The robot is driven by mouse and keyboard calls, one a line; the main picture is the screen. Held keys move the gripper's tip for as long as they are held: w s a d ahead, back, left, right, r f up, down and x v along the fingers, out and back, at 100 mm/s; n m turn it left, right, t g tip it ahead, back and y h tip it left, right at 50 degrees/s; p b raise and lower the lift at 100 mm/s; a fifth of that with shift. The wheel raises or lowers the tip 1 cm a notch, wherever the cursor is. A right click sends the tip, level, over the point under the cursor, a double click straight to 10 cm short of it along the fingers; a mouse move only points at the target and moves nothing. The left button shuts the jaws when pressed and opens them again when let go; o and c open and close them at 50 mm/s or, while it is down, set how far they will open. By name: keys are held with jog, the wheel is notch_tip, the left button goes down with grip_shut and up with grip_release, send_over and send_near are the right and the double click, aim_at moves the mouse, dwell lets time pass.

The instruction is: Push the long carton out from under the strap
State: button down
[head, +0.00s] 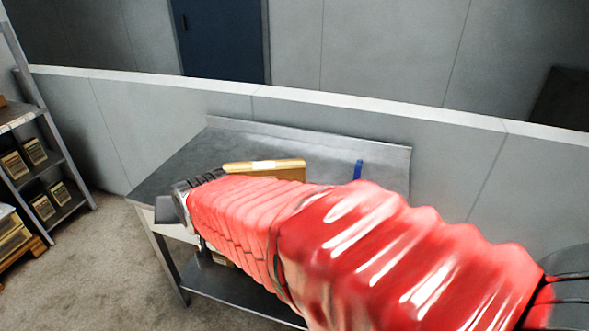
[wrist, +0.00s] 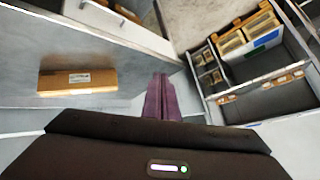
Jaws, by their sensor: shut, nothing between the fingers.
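The long carton (head: 283,165) is brown with a pale label and lies on the grey metal table. In the wrist view the carton (wrist: 102,82) lies flat to the left of my gripper, apart from it. My gripper (wrist: 160,98) is shut and empty, its purple fingers together near the table's edge. In the head view my gripper (head: 167,208) is at the table's left front, left of the carton. A blue upright piece (head: 358,169) stands right of the carton; I cannot tell if it is the strap. My red arm hides part of the table. No strap shows across the carton.
The metal table (head: 180,163) has a raised back edge by a low grey wall (head: 180,105). The tabletop left of the carton is clear. A shelf rack (head: 62,150) with several boxes stands at the left; it shows in the wrist view (wrist: 240,80) too.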

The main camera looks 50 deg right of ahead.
jog(key=w+d+f+m+t+h, duration=0.4)
jog(key=w+d+m, duration=0.5)
jog(key=w+d, duration=0.45)
jog(key=s+d+f+m+h, duration=0.1)
jog(key=d+f+m, duration=0.3)
jog(key=d, duration=0.4)
jog(key=s+d+f+m+t+h, duration=0.1)
jog(key=d+f+m+h, duration=0.3)
jog(key=d, duration=0.4)
jog(key=shift+s+d+f+m+t, duration=0.3)
jog(key=shift+s+f+m, duration=0.35)
jog(key=shift+s, duration=0.1)
